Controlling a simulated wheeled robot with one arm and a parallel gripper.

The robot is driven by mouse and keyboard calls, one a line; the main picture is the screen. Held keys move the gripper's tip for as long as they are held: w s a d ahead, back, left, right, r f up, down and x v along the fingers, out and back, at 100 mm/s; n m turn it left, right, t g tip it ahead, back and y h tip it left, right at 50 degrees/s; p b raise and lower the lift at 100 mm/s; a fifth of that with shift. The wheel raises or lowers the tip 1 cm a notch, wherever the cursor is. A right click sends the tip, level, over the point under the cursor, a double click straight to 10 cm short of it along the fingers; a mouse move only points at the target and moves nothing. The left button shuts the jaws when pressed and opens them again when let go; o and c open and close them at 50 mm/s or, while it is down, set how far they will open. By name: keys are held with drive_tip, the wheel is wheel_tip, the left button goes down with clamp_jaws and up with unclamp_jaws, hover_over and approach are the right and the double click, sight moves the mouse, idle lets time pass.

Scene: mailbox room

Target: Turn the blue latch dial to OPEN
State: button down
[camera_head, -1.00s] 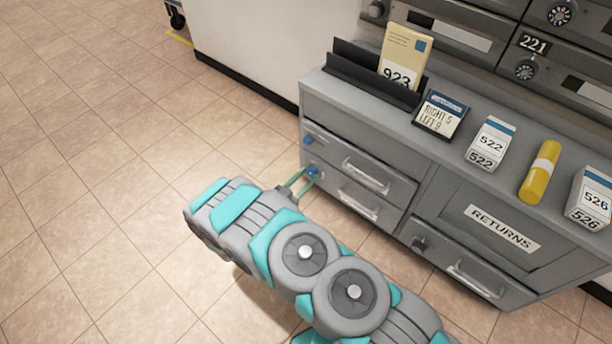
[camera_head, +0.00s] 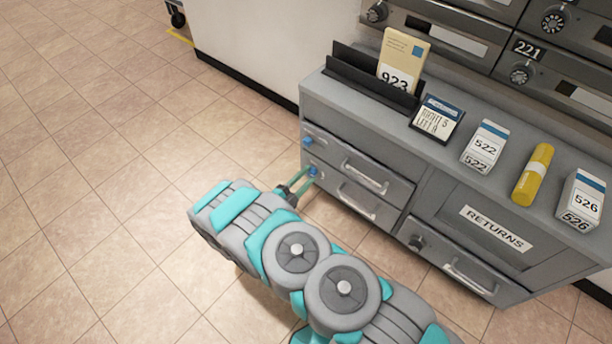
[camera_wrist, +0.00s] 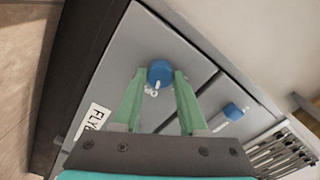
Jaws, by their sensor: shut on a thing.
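The other blue dial (camera_wrist: 233,112) is to the right, outside the fingers, with a white pointer.
Drawers with bar handles (camera_head: 364,175) are right of the dials. A RETURNS panel (camera_head: 497,228) is farther right. The cabinet top holds a card holder (camera_head: 438,118), numbered boxes (camera_head: 484,147) and a yellow cylinder (camera_head: 533,175). Open tiled floor (camera_head: 100,150) lies left.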

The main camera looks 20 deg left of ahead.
drive_tip(key=shift+d+m+p, duration=0.1)
drive_tip(key=shift+m+p, duration=0.35)
drive_tip(key=shift+m, duration=1.45)
drive_tip(key=shift+c, duration=2.2)
unclamp_jaws()
drive_tip(key=v, duration=0.8)
